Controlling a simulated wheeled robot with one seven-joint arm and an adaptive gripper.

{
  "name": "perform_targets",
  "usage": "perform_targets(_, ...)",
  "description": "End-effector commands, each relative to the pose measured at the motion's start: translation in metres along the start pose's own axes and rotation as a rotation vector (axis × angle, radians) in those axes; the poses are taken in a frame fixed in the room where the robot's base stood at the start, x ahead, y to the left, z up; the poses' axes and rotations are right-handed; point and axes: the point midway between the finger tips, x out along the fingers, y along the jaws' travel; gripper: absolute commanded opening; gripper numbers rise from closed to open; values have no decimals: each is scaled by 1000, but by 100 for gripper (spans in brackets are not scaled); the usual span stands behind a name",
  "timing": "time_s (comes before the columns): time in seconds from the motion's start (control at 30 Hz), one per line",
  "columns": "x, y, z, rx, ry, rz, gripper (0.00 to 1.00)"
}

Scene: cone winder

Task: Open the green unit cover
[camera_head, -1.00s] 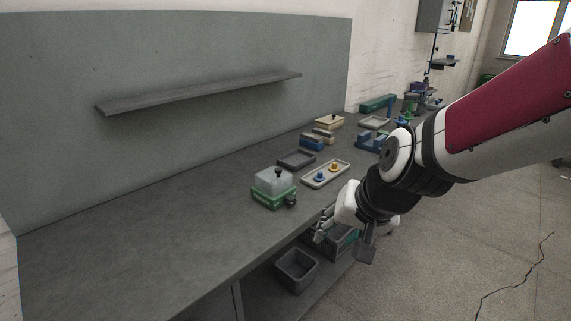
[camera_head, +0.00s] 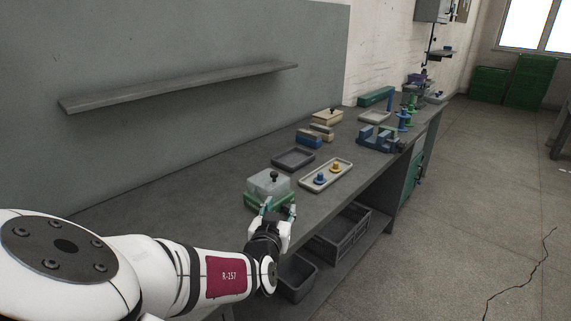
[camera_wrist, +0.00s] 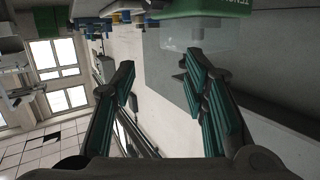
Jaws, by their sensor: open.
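The green unit (camera_head: 256,201) sits on the workbench with its translucent cover (camera_head: 269,182) closed on top and a dark knob (camera_head: 274,176) on the cover. My gripper (camera_head: 279,210) is at the unit's front right corner in the head view; whether it touches the unit is unclear. In the wrist view, my gripper (camera_wrist: 165,90) is open with nothing between its fingers. That view is turned over: the green base (camera_wrist: 205,8) and the clear cover (camera_wrist: 195,36) show at the top, beyond the fingertips. The knob is not clear there.
A grey tray (camera_head: 293,158) and a pale tray (camera_head: 308,187) with blue and yellow pegs lie close to the unit. A blue fixture (camera_head: 372,140) stands farther right. Bins (camera_head: 297,283) are below the bench. The bench top left of the unit is clear.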

Motion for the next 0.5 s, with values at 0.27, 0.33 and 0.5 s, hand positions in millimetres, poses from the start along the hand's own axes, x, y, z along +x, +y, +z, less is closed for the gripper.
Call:
perform_targets(0.27,-12,-36,-17,-43,179,-80,41)
perform_targets(0.33,-8,-38,-18,-43,184,-82,41)
perform_targets(0.5,14,-38,-22,-41,183,-80,41)
